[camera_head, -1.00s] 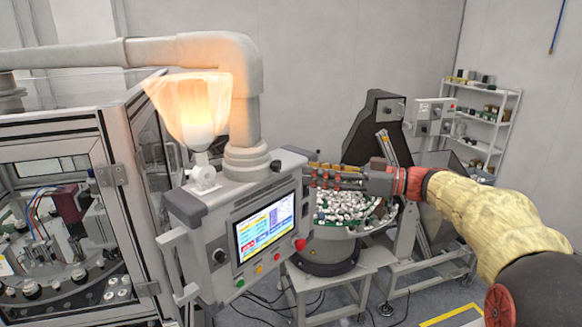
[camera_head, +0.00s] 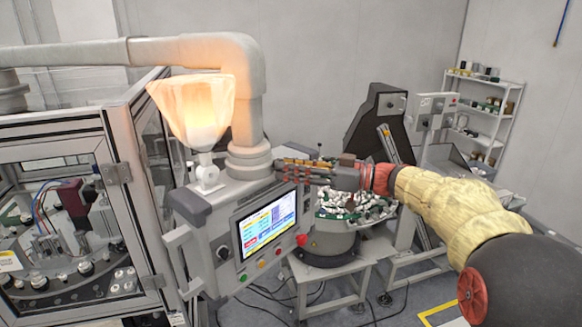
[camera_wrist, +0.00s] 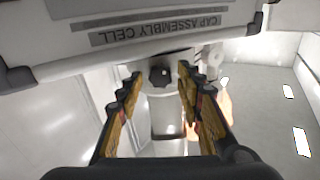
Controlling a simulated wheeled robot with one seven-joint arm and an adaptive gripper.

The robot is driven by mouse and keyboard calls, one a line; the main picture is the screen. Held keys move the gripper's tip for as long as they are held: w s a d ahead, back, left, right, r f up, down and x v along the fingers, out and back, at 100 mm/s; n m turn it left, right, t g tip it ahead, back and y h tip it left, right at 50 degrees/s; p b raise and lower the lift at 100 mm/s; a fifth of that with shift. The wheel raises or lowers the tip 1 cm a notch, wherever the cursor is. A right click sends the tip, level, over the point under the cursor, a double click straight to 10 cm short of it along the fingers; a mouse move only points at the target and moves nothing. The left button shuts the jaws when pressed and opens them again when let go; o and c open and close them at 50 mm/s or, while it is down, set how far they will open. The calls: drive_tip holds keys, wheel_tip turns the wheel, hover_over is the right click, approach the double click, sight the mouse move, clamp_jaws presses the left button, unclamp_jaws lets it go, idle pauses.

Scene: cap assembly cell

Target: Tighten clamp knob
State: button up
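The clamp knob (camera_wrist: 160,77) is small, dark and lobed. In the wrist view it sits on the pale round collar between my fingertips. My gripper (camera_wrist: 160,71) is open, with one finger on each side of the knob and visible gaps, so it does not appear gripped. In the head view my gripper (camera_head: 281,165) reaches in from the right to the grey collar (camera_head: 249,163) at the foot of the pipe above the control panel (camera_head: 266,226). The fingers cover the knob there.
A glowing lamp with a translucent wrap (camera_head: 196,110) stands left of the pipe. The panel housing lies just below my fingers. A bowl feeder of small parts (camera_head: 350,207) is below my wrist. A glazed machine cabinet (camera_head: 120,160) stands left.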

clamp_jaws()
drive_tip(key=shift+f+b, duration=0.1)
drive_tip(key=shift+b, duration=0.5)
drive_tip(key=shift+m, duration=14.2)
